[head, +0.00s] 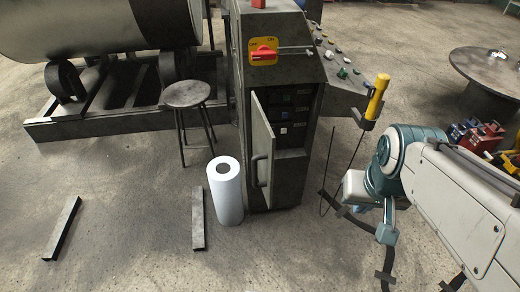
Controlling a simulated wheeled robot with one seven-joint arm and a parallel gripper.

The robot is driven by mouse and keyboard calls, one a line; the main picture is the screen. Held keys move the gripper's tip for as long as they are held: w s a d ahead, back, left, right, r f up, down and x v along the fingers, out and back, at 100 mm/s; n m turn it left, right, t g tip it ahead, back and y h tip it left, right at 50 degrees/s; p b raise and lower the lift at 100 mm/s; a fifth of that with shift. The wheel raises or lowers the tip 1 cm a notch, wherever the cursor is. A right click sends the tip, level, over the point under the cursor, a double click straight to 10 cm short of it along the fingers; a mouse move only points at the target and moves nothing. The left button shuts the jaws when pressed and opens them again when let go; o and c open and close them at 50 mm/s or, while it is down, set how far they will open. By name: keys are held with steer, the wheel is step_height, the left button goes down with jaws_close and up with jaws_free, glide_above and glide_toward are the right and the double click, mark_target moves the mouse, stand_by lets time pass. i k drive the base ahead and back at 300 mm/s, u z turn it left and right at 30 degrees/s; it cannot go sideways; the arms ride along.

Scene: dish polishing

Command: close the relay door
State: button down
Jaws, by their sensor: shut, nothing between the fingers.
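The relay door (262,136) is a grey panel low on the front of the grey control cabinet (240,65). It stands ajar, swung outward, with a dark handle (261,170) on its outer face. Dark relay units (287,115) show inside the opening to its right. My arm reaches in from the right edge, with its teal and white wrist right of the cabinet. My gripper (386,234) is at the lower end of the wrist, well apart from the door. Its fingers are hard to make out.
A white roll (225,190) stands on the floor just left of the door. A stool (187,94) and metal bars (198,219) are further left. A yellow-handled tool (376,97) stands right of the cabinet. The floor in front is mostly clear.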

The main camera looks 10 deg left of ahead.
mark_target(262, 161)
steer(key=z, duration=0.25)
steer(key=k, duration=0.2)
steer(key=u, duration=1.05)
steer(key=i, duration=0.95)
steer(key=z, duration=0.45)
steer(key=k, duration=0.2)
steer(key=z, duration=0.35)
